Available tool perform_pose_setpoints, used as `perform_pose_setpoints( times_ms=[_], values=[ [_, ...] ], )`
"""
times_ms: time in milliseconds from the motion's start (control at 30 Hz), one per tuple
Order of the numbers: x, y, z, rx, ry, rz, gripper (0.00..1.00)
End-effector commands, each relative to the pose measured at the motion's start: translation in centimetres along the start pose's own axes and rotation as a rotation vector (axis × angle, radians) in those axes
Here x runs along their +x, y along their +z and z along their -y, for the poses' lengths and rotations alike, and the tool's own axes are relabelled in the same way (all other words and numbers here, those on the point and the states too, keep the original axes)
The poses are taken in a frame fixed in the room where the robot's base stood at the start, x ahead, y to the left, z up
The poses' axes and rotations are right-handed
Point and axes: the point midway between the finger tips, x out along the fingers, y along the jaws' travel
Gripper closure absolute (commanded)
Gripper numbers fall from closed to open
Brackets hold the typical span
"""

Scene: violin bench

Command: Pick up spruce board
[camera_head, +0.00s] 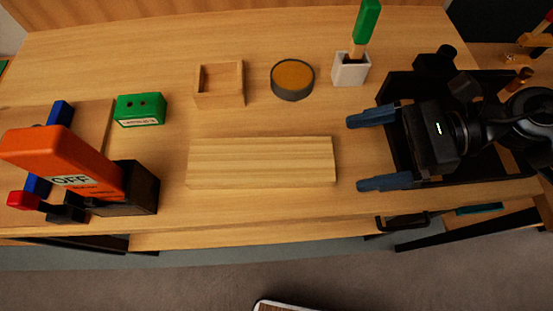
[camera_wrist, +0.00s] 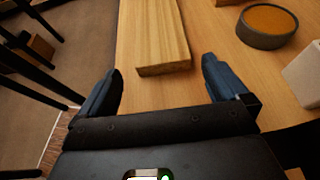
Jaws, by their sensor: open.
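The spruce board (camera_head: 262,162) is a pale, straight-grained wooden block lying flat on the workbench, near its front edge. In the wrist view the board (camera_wrist: 163,35) lies ahead of the fingers, its near end just beyond and between them. My gripper (camera_head: 378,150) is to the right of the board, with its two blue fingers spread apart and pointing left toward the board's right end. In the wrist view my gripper (camera_wrist: 158,85) is open and empty. The fingers do not touch the board.
Behind the board stand a small wooden box (camera_head: 219,87), a round tin (camera_head: 292,80) with amber contents and a white holder (camera_head: 350,70) with a green-handled tool. At left are a green box (camera_head: 140,109) and an orange device marked OFF (camera_head: 65,160). Bench around the board is clear.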

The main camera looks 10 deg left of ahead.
Motion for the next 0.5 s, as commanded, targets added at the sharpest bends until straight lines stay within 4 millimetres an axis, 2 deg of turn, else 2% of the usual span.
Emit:
perform_pose_setpoints(
  times_ms=[100, 367, 500],
  values=[
    [1.3, 0.1, 0.0, -0.001, 0.004, 0.0, 0.0],
    [3.4, 0.1, 0.0, 0.001, 0.002, 0.002, 0.0],
    [5.5, 0.1, 0.1, 0.003, 0.003, 0.003, 0.0]
  ],
)
